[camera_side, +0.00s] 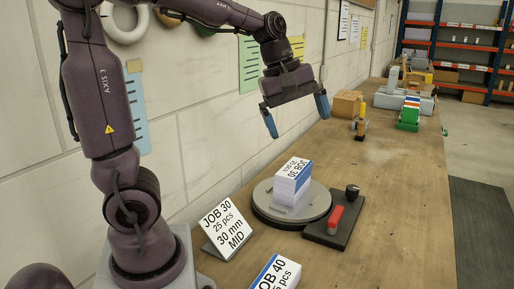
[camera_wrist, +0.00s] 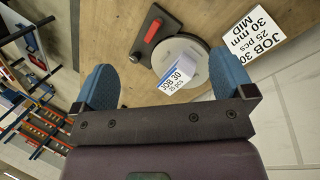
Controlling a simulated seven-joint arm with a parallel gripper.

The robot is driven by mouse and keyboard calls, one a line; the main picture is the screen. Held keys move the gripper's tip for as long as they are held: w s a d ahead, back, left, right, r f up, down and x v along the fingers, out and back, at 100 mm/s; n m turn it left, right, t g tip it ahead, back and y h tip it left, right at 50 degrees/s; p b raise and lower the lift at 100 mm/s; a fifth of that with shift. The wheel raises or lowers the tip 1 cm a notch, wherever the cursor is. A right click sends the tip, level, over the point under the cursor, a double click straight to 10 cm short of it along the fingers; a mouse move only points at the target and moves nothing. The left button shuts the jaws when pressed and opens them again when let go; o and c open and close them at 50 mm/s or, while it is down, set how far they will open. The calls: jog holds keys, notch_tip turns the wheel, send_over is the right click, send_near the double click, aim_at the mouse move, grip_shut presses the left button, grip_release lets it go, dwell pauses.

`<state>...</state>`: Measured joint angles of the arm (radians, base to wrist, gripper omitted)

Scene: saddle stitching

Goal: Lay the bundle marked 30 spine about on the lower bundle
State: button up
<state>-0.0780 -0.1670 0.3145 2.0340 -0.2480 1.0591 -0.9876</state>
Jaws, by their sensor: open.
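A white bundle (camera_side: 291,184) marked JOB 30, with a blue strip along one top edge, stands on a round grey turntable (camera_side: 262,206). It also shows in the wrist view (camera_wrist: 175,77), between my fingers as seen there. I cannot tell whether it is one bundle or one lying on another. My gripper (camera_side: 296,114) is open and empty, its blue fingers spread, above and apart from the bundle. In the wrist view the gripper (camera_wrist: 164,82) shows both fingers wide apart. A white piece marked JOB 40 (camera_side: 278,275) is cut off at the bottom edge.
A white card (camera_side: 226,228) reading JOB 30, 25 pcs, 30 mm, MID leans beside the turntable. A dark plate (camera_side: 325,238) with a red handle (camera_side: 336,219) and black knob (camera_side: 352,192) adjoins it. Farther back stand a green rack (camera_side: 408,121) and cardboard box (camera_side: 346,104). Wood on the right is clear.

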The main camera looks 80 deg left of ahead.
jog(key=s+d+f+m+t+y, duration=0.1)
jog(key=s+d+m, duration=0.7)
jog(key=m, duration=0.9)
jog(key=shift+s+d+f+t+y, duration=0.35)
jog(key=shift+s+t+y, duration=0.2)
jog(key=shift+s, duration=0.65)
jog(key=shift+r, duration=0.1)
